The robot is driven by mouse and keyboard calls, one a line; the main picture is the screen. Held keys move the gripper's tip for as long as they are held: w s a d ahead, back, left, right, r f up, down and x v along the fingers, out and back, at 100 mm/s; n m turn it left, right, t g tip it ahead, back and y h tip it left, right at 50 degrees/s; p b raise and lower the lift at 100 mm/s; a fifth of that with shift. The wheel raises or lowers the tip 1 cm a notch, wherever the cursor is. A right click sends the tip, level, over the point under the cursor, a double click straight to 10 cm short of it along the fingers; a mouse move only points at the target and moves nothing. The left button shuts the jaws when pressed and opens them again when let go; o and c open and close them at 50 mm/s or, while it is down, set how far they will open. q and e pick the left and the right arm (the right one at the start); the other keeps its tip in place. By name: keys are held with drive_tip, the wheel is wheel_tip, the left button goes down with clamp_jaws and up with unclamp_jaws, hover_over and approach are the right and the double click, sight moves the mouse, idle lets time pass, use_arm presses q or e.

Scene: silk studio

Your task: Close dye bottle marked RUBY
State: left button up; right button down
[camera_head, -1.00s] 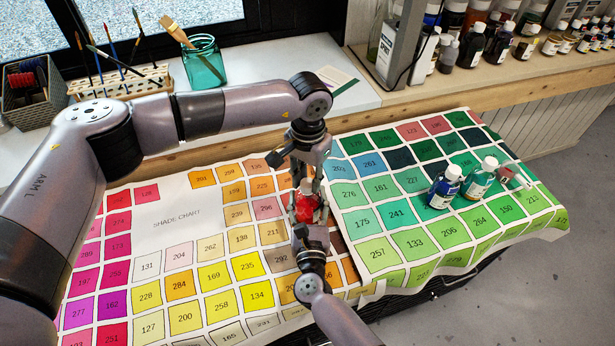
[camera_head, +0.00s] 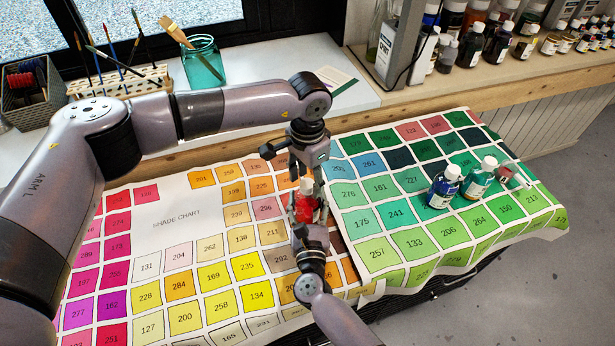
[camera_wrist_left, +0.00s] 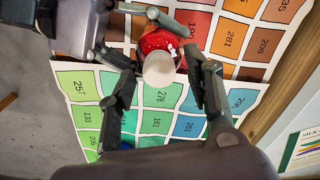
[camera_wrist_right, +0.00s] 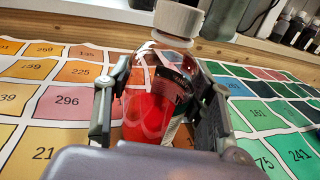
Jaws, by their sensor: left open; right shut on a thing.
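The bottle of red dye (camera_head: 304,208) stands upright on the shade chart, with a white cap (camera_head: 307,185) on top. My right gripper (camera_wrist_right: 160,105) is shut on the bottle's body (camera_wrist_right: 148,118). In the right wrist view the cap (camera_wrist_right: 178,18) sits at the neck; how tightly it is seated cannot be told. The label is partly covered by a finger and not readable. My left gripper (camera_head: 304,172) is open above the bottle, its fingers spread. In the left wrist view the fingers stand apart on either side of the cap (camera_wrist_left: 159,69), clear of it.
A glass jar with brushes (camera_head: 204,62) and a brush rack (camera_head: 118,82) are on the sill behind.

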use_arm(q)
drive_tip(key=shift+r, duration=2.25)
drive_tip(key=shift+c, duration=0.4)
